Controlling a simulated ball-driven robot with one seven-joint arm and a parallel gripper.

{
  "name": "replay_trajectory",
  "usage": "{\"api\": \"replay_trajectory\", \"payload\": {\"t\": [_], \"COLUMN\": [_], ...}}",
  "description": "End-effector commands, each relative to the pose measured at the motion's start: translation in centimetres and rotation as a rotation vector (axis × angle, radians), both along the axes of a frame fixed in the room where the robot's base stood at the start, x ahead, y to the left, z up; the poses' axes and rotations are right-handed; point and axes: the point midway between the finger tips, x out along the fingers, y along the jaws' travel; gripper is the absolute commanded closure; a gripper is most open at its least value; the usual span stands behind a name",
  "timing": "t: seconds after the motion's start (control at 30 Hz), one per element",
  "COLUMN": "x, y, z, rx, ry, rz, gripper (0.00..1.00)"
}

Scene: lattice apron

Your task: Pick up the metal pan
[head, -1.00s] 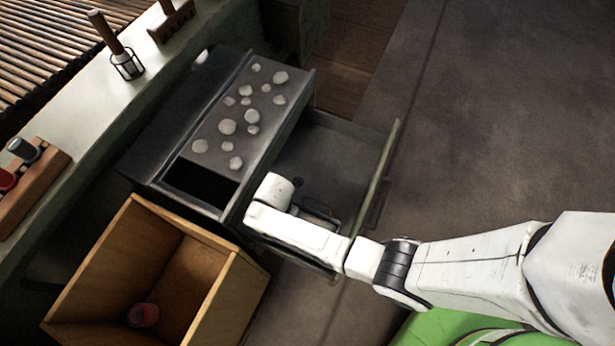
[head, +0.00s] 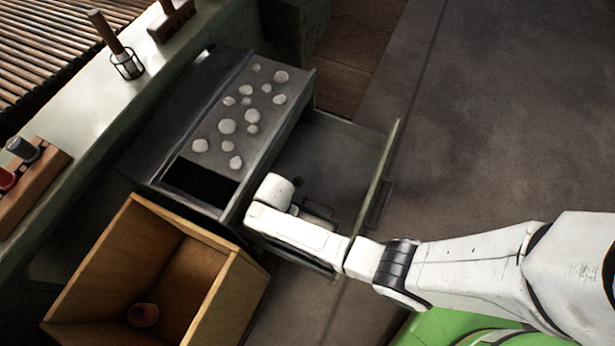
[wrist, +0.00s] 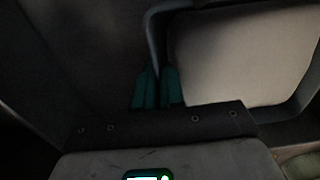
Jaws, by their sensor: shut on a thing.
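The metal pan (wrist: 240,60) shows in the wrist view as a pale, flat surface with rounded corners and a grey raised edge. My gripper (wrist: 157,88) has teal fingers closed together on a thin grey part of the pan at its left side; I cannot tell whether this is rim or handle. In the head view my arm reaches down into an open drawer (head: 335,150), and the wrist hides the fingers. A small part of what seems to be the pan (head: 318,211) shows beside the wrist, low in the drawer.
The drawer's front panel (head: 378,185) stands close to the right of my wrist. A dark cabinet top with several pale stones (head: 227,126) lies to the left. A wooden box (head: 90,290) with a red cup (head: 143,315) is at lower left. The floor at right is clear.

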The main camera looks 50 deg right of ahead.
Motion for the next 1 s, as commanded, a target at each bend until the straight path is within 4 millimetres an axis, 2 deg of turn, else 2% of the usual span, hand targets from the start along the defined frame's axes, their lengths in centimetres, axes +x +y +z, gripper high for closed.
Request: {"api": "replay_trajectory", "payload": {"t": [0.27,0.7,0.83,1.0], "x": [0.0,0.0,0.1,0.0], "y": [0.0,0.0,0.0,0.0], "z": [0.6,8.3,9.6,10.1], "rx": [0.0,0.001,0.0,0.0], "ry": [-0.001,-0.002,-0.001,0.0], "rz": [0.0,0.0,0.0,0.0], "gripper": [1.0,1.0,1.0,1.0]}}
